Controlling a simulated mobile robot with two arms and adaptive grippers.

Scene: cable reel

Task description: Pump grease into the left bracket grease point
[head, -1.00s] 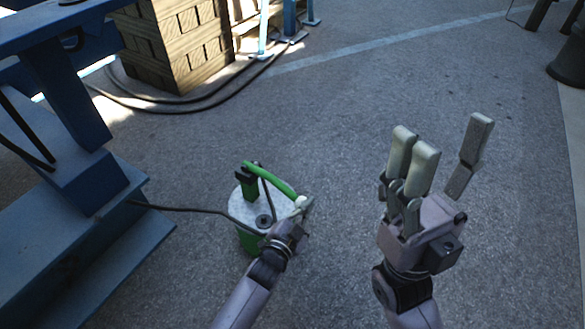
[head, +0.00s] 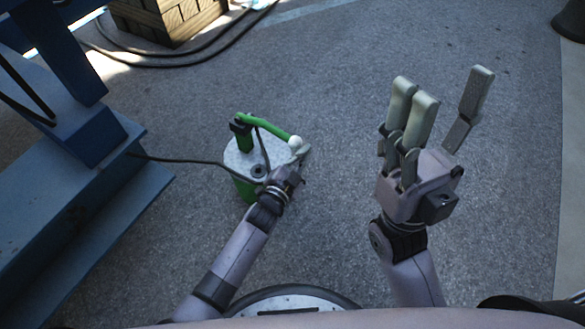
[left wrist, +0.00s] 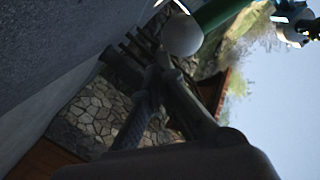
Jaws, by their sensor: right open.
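The grease pump is a green bucket (head: 244,189) with a pale lid (head: 236,161) on the floor, left of centre in the head view. Its green lever (head: 268,128) ends in a white ball (head: 295,142). My left gripper (head: 303,156) is at the ball, its fingers largely hidden by the hand. In the left wrist view the ball (left wrist: 181,36) shows just beyond the dark fingers (left wrist: 163,82); whether they grip it is unclear. My right gripper (head: 446,90) is open and empty, fingers spread, to the right. I cannot make out the bracket grease point.
A dark hose (head: 180,159) runs from the pump to the blue steel frame (head: 85,200) at left. The grey floor (head: 330,90) is clear in the middle.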

